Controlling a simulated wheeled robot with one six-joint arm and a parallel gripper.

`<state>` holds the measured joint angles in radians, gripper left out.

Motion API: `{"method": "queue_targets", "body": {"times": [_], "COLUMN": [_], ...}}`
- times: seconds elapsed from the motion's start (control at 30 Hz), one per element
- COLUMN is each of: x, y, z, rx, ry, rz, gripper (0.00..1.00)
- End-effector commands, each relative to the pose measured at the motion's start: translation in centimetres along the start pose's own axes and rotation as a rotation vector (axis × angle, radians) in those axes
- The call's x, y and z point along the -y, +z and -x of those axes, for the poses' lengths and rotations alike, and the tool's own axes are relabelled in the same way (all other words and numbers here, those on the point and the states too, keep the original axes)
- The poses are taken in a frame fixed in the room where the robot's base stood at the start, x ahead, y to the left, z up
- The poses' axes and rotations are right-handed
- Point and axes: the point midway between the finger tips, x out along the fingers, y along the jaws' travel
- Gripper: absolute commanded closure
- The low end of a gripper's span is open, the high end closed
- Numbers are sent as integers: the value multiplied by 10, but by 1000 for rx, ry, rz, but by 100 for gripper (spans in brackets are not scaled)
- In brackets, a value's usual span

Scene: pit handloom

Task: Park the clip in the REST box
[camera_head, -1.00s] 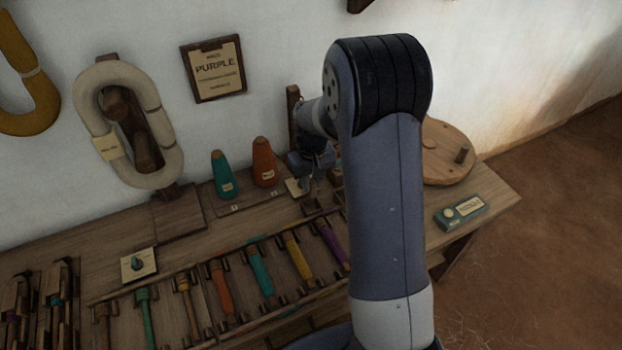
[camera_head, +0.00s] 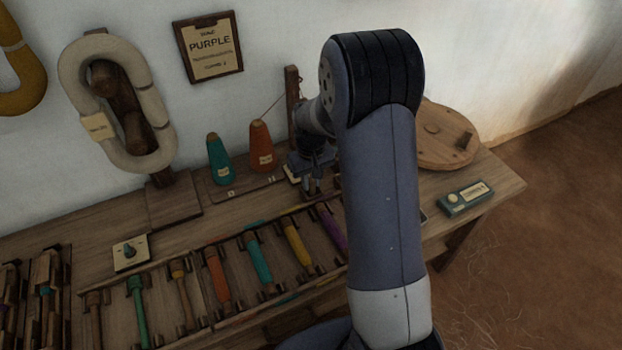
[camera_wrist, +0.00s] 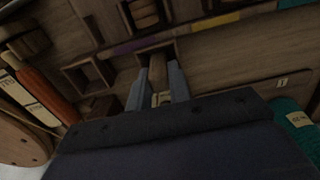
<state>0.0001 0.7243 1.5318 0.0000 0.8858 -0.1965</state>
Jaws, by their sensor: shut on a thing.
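My gripper (camera_head: 315,182) is over the bench behind the purple bobbin, partly hidden by my arm in the head view. In the wrist view its two grey fingers (camera_wrist: 158,88) are closed on a small wooden clip (camera_wrist: 158,68). The clip's far end overlaps a small square wooden box (camera_wrist: 143,61); I cannot tell whether it is inside or above it. A second open square box (camera_wrist: 88,78) lies to its left in the wrist view. No REST lettering is readable, so I cannot tell which box is the REST box.
Teal (camera_head: 219,160) and orange (camera_head: 262,147) cones stand beside my gripper, near an upright wooden post (camera_head: 292,95). A rack of coloured bobbins (camera_head: 258,258) lies in front. A round wooden disc (camera_head: 440,135) and a small labelled box (camera_head: 465,197) are at right.

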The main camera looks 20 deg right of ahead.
Motion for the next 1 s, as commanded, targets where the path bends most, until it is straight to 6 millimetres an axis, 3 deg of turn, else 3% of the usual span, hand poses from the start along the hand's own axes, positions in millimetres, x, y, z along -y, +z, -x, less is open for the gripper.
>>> {"method": "queue_targets", "body": {"times": [0.07, 0.1, 0.4, 0.57, 0.73, 1.0], "x": [0, 0, 0, 0, 0, 0], "y": [0, 0, 0, 0, 0, 0], "z": [0, 0, 0, 0, 0, 1], "rx": [0, 0, 0, 0, 0, 0], "ry": [0, 0, 0, 0, 0, 0], "rz": [0, 0, 0, 0, 0, 0], "gripper": [100, 80, 56, 55, 42, 41]}}
